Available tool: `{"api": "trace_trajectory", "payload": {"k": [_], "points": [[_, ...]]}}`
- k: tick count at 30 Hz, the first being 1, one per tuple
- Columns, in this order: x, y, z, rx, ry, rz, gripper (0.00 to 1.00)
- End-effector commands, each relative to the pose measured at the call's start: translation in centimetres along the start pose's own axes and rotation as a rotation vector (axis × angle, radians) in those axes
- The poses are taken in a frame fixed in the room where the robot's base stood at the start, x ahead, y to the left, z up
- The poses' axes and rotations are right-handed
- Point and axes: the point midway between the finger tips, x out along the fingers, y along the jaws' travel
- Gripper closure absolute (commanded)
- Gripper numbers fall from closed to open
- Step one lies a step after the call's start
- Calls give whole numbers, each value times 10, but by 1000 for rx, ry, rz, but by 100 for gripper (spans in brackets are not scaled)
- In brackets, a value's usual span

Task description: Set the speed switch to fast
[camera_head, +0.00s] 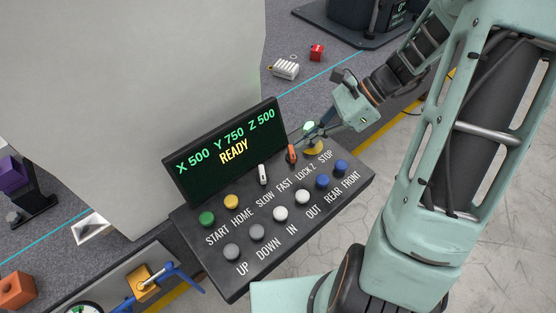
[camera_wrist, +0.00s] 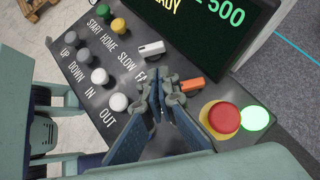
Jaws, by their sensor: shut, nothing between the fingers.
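The speed switch is a small white lever (camera_head: 262,174) above the SLOW and FAST labels on the dark control panel (camera_head: 235,272). It also shows in the wrist view (camera_wrist: 152,48); I cannot tell which way it is set. An orange lever (camera_head: 291,154) sits to its right above LOCK Z, and also shows in the wrist view (camera_wrist: 194,84). My gripper (camera_wrist: 165,92) is shut and empty. In the wrist view its fingertips appear below the white lever and just left of the orange one. In the head view my gripper (camera_head: 299,139) is by the panel's upper right.
The red stop button (camera_wrist: 224,117) on its yellow base is close right of my fingers. A screen (camera_head: 226,150) reading READY stands behind the levers. Green, yellow, grey, white and blue buttons fill the panel front. A glowing pale-green disc (camera_wrist: 255,117) is beside the stop button.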

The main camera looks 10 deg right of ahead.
Motion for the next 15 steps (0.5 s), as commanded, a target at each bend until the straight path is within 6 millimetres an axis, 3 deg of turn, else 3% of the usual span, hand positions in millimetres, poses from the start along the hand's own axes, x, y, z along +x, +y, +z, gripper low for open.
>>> {"api": "trace_trajectory", "payload": {"k": [8, 15], "points": [[7, 0, 0, -3, 2, 1, 100], [48, 1, 0, -3, 1, 6, 100]]}}
